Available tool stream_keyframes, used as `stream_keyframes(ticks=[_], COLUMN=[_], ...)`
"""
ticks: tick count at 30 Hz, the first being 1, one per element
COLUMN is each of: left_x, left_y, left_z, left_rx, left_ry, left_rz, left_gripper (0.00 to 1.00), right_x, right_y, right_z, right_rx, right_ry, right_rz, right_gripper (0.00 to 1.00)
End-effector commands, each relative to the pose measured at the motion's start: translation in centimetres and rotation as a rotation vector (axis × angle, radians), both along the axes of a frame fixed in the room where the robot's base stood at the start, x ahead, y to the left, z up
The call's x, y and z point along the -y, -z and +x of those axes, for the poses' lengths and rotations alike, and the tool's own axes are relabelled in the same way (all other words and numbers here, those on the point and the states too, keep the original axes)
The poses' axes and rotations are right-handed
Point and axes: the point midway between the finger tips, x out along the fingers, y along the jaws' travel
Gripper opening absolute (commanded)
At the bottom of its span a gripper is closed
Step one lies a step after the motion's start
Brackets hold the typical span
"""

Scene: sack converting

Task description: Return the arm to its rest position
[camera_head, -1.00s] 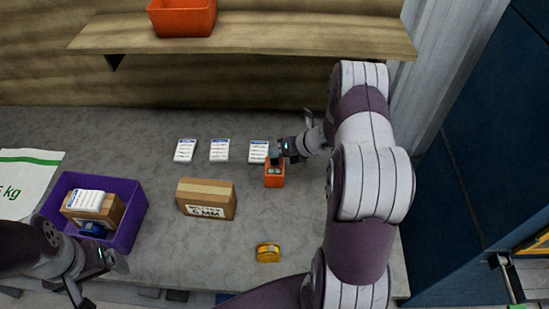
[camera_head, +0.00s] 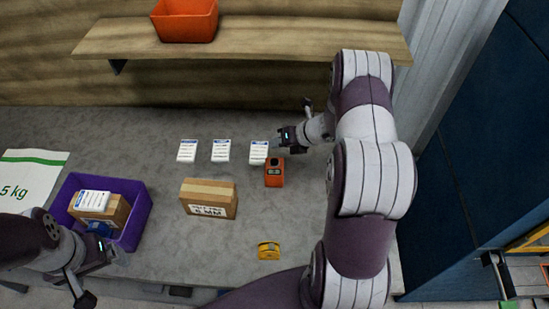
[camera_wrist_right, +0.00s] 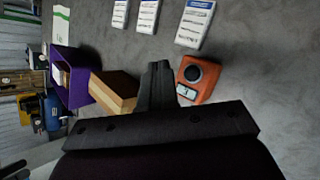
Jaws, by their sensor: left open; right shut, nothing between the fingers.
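My right arm reaches up the right side of the head view. Its gripper (camera_head: 281,140) is shut and empty, just above the orange device (camera_head: 274,172) and beside the rightmost white card. In the right wrist view the closed fingers (camera_wrist_right: 158,70) point between the cardboard box and the orange device (camera_wrist_right: 196,80), with nothing between them. My left gripper (camera_head: 94,276) is open and empty at the lower left, in front of the purple bin (camera_head: 134,226).
A cardboard box (camera_head: 208,198) and a yellow object (camera_head: 269,250) lie on the grey table (camera_head: 300,220). A wooden shelf (camera_head: 260,40) holding an orange bin (camera_head: 185,22) overhangs the back.

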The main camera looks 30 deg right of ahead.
Motion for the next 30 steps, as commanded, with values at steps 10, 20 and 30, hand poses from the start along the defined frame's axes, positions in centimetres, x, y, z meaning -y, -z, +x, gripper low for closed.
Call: stream_keyframes(ticks=[10,20,30], left_x=[0.0,0.0,0.0], left_y=[0.1,0.1,0.1], left_z=[0.0,0.0,0.0], left_rx=[0.000,0.000,0.000], left_ry=[0.000,0.000,0.000], left_rz=[0.000,0.000,0.000], left_gripper=[0.91,0.91,0.91], right_x=[0.0,0.0,5.1], right_y=[0.1,0.1,-0.3], right_z=[0.0,0.0,-7.3], right_rx=[0.000,-0.001,-0.519], right_ry=[0.000,0.002,1.701], right_rz=[0.000,0.002,0.554], right_gripper=[0.00,0.00,0.00])
